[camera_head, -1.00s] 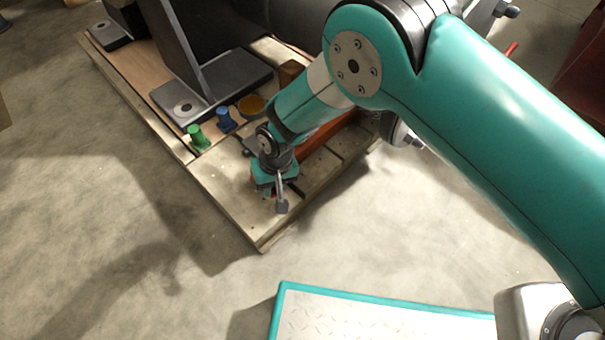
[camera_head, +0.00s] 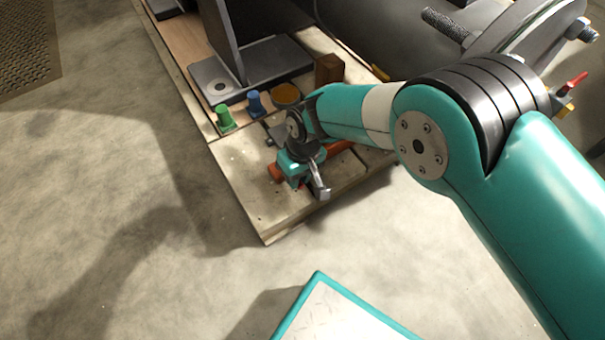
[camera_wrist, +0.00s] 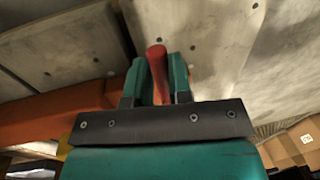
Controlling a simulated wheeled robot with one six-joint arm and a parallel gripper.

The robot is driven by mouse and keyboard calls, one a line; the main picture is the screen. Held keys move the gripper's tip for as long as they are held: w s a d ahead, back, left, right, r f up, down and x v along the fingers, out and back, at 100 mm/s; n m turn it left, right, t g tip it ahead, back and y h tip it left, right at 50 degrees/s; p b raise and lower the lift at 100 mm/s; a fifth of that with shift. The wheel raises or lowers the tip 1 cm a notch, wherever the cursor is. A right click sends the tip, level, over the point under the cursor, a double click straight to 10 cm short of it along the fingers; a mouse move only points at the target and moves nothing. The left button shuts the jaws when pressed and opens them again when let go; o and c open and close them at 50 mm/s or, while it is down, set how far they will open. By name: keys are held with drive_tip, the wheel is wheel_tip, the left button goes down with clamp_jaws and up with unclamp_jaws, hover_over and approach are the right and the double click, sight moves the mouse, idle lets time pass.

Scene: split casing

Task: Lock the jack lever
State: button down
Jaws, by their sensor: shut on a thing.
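The jack lever (camera_wrist: 157,62) is a red bar with a rounded end. In the wrist view it stands between the two teal fingers of my gripper (camera_wrist: 155,80), which is shut on it. In the head view my gripper (camera_head: 298,180) is low over the near end of the pallet, and the lever cannot be made out clearly there. An orange-red body (camera_head: 340,147), apparently the jack, lies under and beside my gripper. It also shows in the wrist view (camera_wrist: 50,115), left of the fingers. The lever's lower part is hidden by my gripper.
The pallet (camera_head: 262,215) carries a green peg (camera_head: 225,117), a blue peg (camera_head: 254,102), an orange round piece (camera_head: 286,95), a brown block (camera_head: 328,69) and a grey metal stand (camera_head: 265,60). Bare floor (camera_head: 110,220) lies to the left.

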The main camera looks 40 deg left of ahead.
drive_tip(key=shift+w, duration=0.2)
drive_tip(key=c, duration=1)
unclamp_jaws()
drive_tip(key=shift+s, duration=0.1)
drive_tip(key=shift+r, duration=0.1)
drive_tip(key=w+r+p, duration=0.1)
drive_tip(key=r+p, duration=0.1)
drive_tip(key=r, duration=0.3)
drive_tip(key=r+p, duration=0.3)
drive_tip(key=r, duration=0.3)
drive_tip(key=w+d+r+p, duration=0.1)
drive_tip(key=r+p, duration=0.2)
drive_tip(key=r, duration=0.3)
drive_tip(key=shift+w, duration=0.3)
